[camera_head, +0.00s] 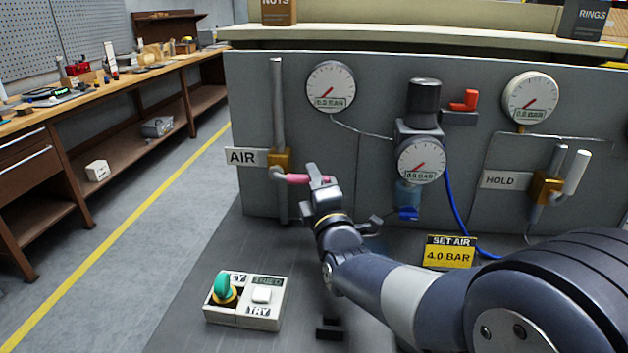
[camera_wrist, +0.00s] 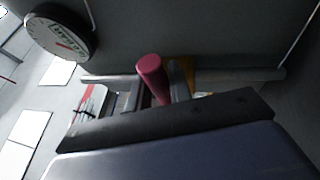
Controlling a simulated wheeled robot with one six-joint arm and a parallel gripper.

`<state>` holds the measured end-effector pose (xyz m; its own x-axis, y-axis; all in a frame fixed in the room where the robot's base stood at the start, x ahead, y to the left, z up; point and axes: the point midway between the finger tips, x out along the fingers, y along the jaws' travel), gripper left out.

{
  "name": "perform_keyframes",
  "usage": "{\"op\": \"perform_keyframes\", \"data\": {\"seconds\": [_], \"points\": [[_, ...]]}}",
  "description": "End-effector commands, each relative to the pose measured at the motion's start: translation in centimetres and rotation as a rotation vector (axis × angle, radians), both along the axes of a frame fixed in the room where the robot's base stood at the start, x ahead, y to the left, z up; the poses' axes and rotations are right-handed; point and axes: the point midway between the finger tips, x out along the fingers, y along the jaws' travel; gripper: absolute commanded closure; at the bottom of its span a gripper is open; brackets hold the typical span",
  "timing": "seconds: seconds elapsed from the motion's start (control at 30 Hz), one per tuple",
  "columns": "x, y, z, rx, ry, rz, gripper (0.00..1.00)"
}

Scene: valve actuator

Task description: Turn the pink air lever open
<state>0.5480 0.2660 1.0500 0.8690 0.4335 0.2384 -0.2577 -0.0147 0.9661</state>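The pink air lever (camera_head: 298,179) sticks out roughly level to the right from a brass valve (camera_head: 281,161) beside the AIR label (camera_head: 243,157). My gripper (camera_head: 322,178) is at the lever's right end and covers its tip. In the wrist view the pink lever (camera_wrist: 152,72) stands between the two fingers of my gripper (camera_wrist: 156,92), with a finger close on each side. The fingers look closed on it, though the contact itself is partly hidden.
Gauges (camera_head: 330,89) on the grey panel (camera_head: 255,95) read 0.0 BAR. A regulator (camera_head: 420,130) with a blue hose and a white HOLD lever (camera_head: 576,172) are to the right.

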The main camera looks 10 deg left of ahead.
Motion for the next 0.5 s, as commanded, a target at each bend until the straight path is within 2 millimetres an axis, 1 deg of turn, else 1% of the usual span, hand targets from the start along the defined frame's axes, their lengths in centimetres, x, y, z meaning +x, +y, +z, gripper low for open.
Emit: {"op": "perform_keyframes", "data": {"seconds": [0.03, 0.23, 0.5], "points": [[-0.01, 0.0, 0.01, 0.0, 0.0, 0.0, 0.84], [-0.01, 0.0, 0.0, 0.0, 0.0, 0.0, 1.0], [-0.01, -0.01, -0.01, 0.0, 0.0, 0.0, 1.0]]}}
